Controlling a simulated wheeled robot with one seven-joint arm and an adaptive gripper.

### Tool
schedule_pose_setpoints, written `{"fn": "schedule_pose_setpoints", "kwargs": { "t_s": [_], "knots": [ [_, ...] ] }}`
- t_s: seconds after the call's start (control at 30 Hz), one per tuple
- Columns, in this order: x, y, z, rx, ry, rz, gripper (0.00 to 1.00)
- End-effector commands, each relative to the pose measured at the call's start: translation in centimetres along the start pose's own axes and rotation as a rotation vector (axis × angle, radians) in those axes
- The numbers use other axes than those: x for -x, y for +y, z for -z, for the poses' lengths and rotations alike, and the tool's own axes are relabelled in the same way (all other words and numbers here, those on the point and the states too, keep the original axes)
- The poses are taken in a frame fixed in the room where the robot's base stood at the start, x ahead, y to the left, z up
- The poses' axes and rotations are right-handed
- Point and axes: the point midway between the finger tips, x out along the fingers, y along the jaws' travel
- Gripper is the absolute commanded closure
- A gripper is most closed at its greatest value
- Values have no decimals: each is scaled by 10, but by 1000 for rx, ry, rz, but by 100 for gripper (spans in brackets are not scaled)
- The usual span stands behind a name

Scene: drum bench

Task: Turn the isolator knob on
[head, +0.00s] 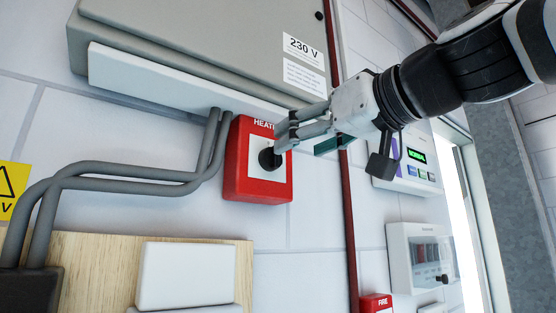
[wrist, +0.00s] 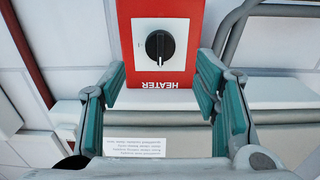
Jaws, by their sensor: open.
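The isolator is a red wall box (head: 256,185) labelled as the heater, with a white plate and a black rotary knob (head: 268,158) at its centre. In the wrist view the box appears upside down, and the knob (wrist: 160,46) has a white pointer line running along the picture's vertical. My gripper (head: 285,135) is just in front of the box's right side in the head view. It is open and empty. In the wrist view its green-padded fingers (wrist: 160,82) are spread left and right, with the knob beyond the gap between them. I cannot tell the exact distance.
A grey cabinet (head: 200,40) marked 230 V hangs above the box. Grey conduits (head: 130,170) run at its left. A panel with a green display (head: 416,155) and a dark red pipe (head: 350,225) are on the right.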

Motion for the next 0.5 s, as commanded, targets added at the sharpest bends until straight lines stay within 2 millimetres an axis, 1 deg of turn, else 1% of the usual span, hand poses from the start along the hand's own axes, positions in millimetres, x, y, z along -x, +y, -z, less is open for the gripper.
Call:
{"fn": "schedule_pose_setpoints", "kwargs": {
  "t_s": [0.03,0.1,0.23,0.4,0.5],
  "knots": [
    [-10,-1,1,0,-3,1,44],
    [-24,-1,1,-1,-3,1,44],
    [-47,-1,0,-1,-4,0,44],
    [-67,0,1,0,-2,0,44],
    [-73,0,0,0,-1,-1,44]
  ]
}}
